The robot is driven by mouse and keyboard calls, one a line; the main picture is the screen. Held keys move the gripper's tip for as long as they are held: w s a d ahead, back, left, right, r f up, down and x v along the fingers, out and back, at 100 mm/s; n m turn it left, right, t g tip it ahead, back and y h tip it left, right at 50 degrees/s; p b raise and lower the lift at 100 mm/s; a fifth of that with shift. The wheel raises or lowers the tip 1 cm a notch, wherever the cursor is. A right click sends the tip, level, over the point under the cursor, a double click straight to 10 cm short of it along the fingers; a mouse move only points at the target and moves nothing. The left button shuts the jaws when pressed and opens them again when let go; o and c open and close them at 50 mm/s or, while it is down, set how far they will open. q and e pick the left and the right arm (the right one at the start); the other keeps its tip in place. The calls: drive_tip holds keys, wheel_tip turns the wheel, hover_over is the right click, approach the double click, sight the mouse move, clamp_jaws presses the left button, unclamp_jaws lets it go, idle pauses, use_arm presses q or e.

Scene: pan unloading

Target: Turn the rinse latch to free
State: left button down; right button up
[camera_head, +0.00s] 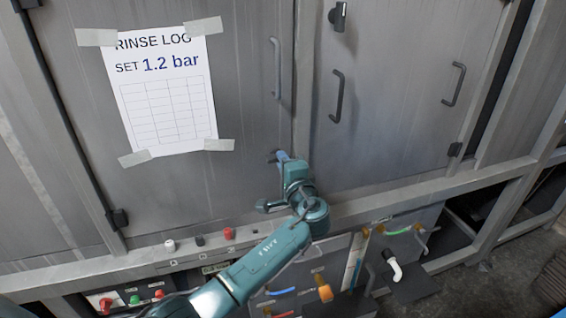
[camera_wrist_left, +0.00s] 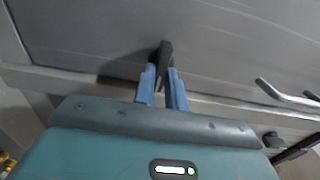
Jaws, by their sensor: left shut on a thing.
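My left gripper (camera_head: 281,156) reaches up to the lower edge of the grey metal doors, near the post between them. In the left wrist view its blue fingers (camera_wrist_left: 163,78) are shut on a dark latch (camera_wrist_left: 165,52), which stands roughly upright in that picture. In the head view the gripper hides most of this latch. It carries no readable label. A similar dark latch (camera_head: 338,16) shows at the top of the right door. My right gripper is not in view.
A taped sheet (camera_head: 160,90) on the left door reads "RINSE LOG, SET 1.2 bar". Door handles (camera_head: 336,96) stick out to the right of the gripper.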

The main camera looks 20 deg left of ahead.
use_arm(q)
drive_tip(key=c, duration=1.4)
unclamp_jaws()
drive_tip(key=shift+c, duration=0.2)
drive_tip(key=shift+s+d, duration=0.1)
drive_tip(key=b+v, duration=0.1)
drive_tip(key=v, duration=1.2)
